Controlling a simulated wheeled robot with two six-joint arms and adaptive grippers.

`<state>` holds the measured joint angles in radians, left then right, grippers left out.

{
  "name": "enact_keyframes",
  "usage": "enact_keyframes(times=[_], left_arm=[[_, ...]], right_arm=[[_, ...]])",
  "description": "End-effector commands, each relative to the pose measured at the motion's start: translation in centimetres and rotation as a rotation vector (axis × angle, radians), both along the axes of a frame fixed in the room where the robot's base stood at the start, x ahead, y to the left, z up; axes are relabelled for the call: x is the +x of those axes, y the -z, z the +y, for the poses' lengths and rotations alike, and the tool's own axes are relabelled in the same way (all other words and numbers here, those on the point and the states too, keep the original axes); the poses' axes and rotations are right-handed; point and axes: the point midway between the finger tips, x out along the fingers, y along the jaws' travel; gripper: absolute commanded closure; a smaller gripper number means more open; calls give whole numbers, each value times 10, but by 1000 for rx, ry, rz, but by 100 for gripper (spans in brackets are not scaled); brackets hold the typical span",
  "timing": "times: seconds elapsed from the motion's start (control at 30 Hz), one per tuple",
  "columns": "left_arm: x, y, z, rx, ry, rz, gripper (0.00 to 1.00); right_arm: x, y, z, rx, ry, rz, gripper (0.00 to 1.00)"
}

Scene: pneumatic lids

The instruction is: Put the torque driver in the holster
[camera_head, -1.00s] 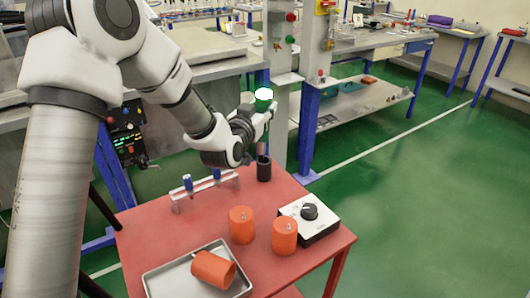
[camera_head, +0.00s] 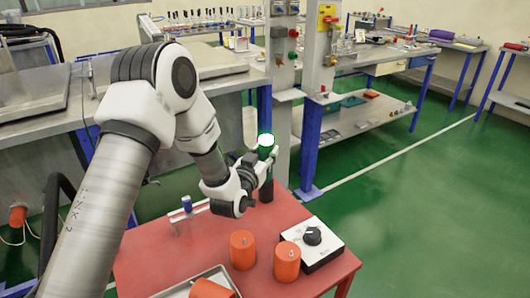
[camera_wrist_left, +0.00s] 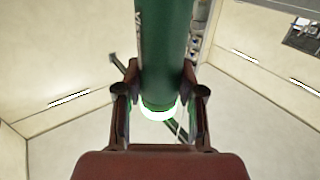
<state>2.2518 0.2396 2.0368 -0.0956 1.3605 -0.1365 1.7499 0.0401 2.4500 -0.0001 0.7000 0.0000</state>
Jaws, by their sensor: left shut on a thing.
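The torque driver (camera_head: 266,153) has a green body with a glowing white top end. My left gripper (camera_head: 256,164) is shut around its body and holds it roughly upright. In the left wrist view the green driver (camera_wrist_left: 164,55) passes between the two fingers, with its bright end toward the camera. The black cup-like holster (camera_head: 266,191) stands on the red table directly below the driver. The driver's lower end meets the holster mouth and appears to be in it; how deep is hidden. My right gripper is in neither view.
The red table (camera_head: 205,258) also holds two upright orange cylinders (camera_head: 242,250) (camera_head: 287,262), a white box with a black knob (camera_head: 312,240), a rack with a blue-topped item (camera_head: 187,203), and a metal tray (camera_head: 215,272) with another orange cylinder. A grey post stands behind the holster.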

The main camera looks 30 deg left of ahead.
Motion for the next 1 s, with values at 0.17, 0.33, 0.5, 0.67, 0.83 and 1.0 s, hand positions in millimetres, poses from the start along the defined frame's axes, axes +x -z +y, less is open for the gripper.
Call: enact_keyframes(times=[0.17, 0.33, 0.5, 0.67, 0.83, 1.0], left_arm=[[0, 2, 0, 0, 0, 0, 48], [0, 2, 0, 0, 0, 1, 37], [0, 0, 0, 0, 0, 0, 37], [-16, 1, -1, -2, -1, 2, 37], [-52, 2, -5, -3, -1, 3, 37], [-73, 1, -7, -1, 0, 1, 37]], right_arm=[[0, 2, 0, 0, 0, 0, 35], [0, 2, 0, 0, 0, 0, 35], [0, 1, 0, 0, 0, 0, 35], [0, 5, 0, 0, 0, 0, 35], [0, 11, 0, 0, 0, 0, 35], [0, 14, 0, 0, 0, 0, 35]])
